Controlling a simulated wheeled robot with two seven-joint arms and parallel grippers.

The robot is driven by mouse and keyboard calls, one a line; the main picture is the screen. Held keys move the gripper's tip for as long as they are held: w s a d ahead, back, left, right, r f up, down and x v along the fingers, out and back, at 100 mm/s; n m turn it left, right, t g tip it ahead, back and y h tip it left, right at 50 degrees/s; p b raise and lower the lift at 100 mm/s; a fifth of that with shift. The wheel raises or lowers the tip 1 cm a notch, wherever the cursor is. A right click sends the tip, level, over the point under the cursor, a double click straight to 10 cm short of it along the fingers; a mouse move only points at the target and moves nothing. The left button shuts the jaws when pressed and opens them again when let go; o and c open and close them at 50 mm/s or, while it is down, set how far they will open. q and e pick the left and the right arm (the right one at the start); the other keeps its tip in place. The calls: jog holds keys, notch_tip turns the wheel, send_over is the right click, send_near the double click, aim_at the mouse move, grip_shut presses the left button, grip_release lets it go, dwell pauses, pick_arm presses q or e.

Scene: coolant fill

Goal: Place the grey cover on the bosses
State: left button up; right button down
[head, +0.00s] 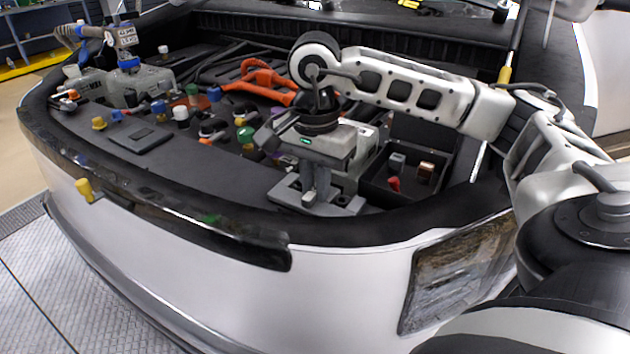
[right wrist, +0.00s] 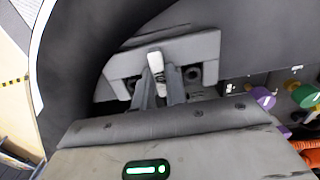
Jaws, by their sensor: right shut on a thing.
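The grey cover (head: 345,207) is a flat plate with a small pale upright grip, low at the front edge of the bay in the head view. My right gripper (head: 315,192) points down over it and is shut on that grip. In the right wrist view the two fingers of the gripper (right wrist: 160,88) close around the pale grip of the cover (right wrist: 205,46). Dark round openings show beside the fingers. I cannot make out the bosses or tell whether the cover rests on them. My left gripper is not in view.
A dark tray (head: 448,188) with small grey, red and copper-coloured parts stands right of the gripper. Several coloured caps, orange cables (head: 262,80) and a flat dark panel (head: 140,138) lie left.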

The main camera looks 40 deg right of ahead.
jog(key=c, duration=1.4)
grip_release()
jog(key=shift+f, duration=0.1)
jog(key=shift+c, duration=0.2)
jog(key=shift+r+p, duration=0.3)
jog(key=shift+r, duration=0.4)
pick_arm(q)
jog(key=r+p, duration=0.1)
jog(key=p, duration=0.2)
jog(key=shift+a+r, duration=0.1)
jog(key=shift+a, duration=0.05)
pick_arm(e)
notch_tip(320, 180, up, 11)
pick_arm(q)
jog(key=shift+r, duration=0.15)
